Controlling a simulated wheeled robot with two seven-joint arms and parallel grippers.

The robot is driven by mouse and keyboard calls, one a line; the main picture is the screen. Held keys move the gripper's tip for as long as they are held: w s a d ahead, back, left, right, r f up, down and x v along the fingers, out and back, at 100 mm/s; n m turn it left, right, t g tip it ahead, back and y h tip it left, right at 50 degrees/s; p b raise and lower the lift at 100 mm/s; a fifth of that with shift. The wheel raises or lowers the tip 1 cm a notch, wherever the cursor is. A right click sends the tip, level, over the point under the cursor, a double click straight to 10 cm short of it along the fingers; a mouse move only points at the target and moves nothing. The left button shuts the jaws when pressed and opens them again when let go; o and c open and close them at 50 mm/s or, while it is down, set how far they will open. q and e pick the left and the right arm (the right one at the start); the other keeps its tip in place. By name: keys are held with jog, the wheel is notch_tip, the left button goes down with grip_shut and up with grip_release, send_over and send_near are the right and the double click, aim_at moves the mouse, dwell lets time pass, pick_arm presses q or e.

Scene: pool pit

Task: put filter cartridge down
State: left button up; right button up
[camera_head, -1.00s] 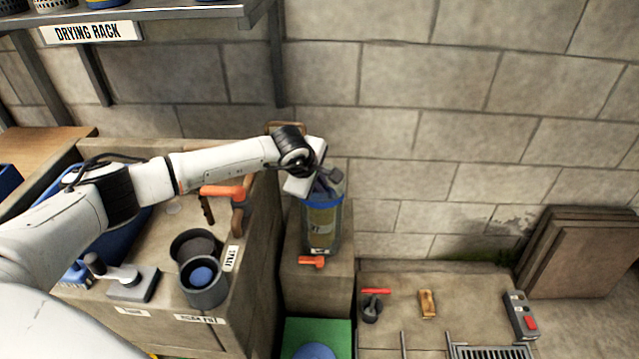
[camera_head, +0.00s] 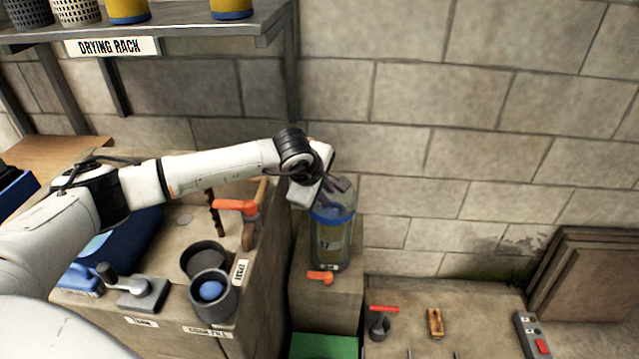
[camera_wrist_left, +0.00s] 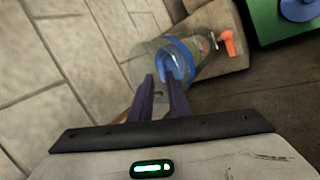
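A clear filter housing with a blue rim (camera_head: 333,238) stands upright on a stone block beside the wall. Something yellowish shows dimly inside, perhaps a filter cartridge. My left gripper (camera_head: 322,192) is right at the housing's top, its fingers pointing down at the mouth. In the left wrist view the two dark fingers (camera_wrist_left: 160,78) reach the blue-rimmed mouth of the housing (camera_wrist_left: 192,62), with a small gap between them. A pale blue surface shows by their tips; whether they grip it is hidden. Yellow cartridges with blue bands (camera_head: 128,10) stand on the drying rack. My right gripper is out of view.
The drying rack shelf (camera_head: 180,27) hangs at upper left. A stone counter holds dark round cups (camera_head: 212,298), a grey handled tool (camera_head: 135,290) and an orange-handled valve (camera_head: 236,206). An orange tap (camera_head: 320,277) sticks out below the housing. A green mat (camera_head: 325,347) lies below.

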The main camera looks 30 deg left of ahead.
pick_arm(q)
jog(key=v, duration=0.7)
dwell(0.4)
